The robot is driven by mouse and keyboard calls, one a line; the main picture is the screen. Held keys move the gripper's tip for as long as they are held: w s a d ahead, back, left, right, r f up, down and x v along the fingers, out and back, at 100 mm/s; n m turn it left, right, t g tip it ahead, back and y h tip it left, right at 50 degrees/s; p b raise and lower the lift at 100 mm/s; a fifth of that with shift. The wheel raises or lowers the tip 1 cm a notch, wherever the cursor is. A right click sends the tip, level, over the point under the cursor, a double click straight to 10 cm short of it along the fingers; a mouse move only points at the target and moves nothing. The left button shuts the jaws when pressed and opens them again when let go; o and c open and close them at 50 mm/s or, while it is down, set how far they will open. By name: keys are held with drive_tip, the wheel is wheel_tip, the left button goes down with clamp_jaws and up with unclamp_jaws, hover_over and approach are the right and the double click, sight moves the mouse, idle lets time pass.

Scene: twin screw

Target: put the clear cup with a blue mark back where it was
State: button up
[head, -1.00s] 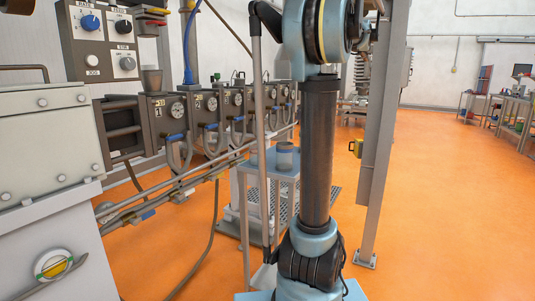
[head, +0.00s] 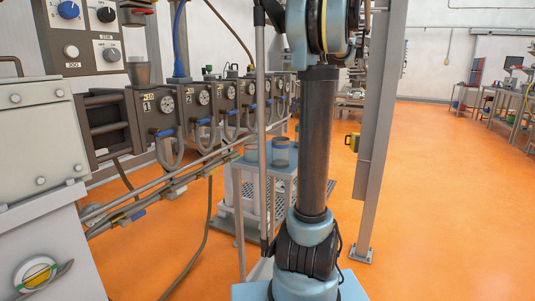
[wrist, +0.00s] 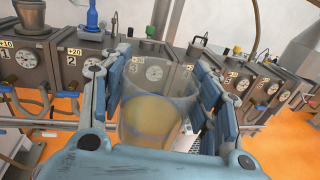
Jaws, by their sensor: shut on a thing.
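My gripper (wrist: 165,105) is shut on a clear cup (wrist: 157,88), with one blue finger on each side of it. The cup is upright or nearly so. It looks yellowish inside and has a faint bluish band low on its wall. My gripper and this cup are not in the head view. Behind the cup in the wrist view is a row of numbered grey units with gauges.
A greyish cup (head: 138,73) stands on unit 1 (head: 152,107). Pipes and hoses run below the units. A grey post (head: 378,150) rises on the right. Orange floor (head: 440,200) lies open beyond it.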

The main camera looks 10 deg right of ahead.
drive_tip(key=shift+s+a+f+n+g+y, duration=0.3)
drive_tip(key=shift+a+f, duration=1.4)
drive_tip(key=shift+f, duration=4.2)
drive_tip(key=shift+a+f+n+g+y, duration=0.5)
drive_tip(key=shift+a+f, duration=1.2)
drive_tip(key=shift+f, duration=4.2)
drive_tip(key=shift+s+a+f+n+g+y, duration=0.3)
drive_tip(key=shift+a+f, duration=1.4)
drive_tip(key=shift+f, duration=4.2)
drive_tip(key=shift+w+f, duration=0.1)
drive_tip(key=shift+w, duration=0.05)
drive_tip(key=o, duration=1.2)
drive_tip(key=shift+o, duration=0.2)
drive_tip(key=v, duration=1.2)
drive_tip(key=shift+r, duration=0.25)
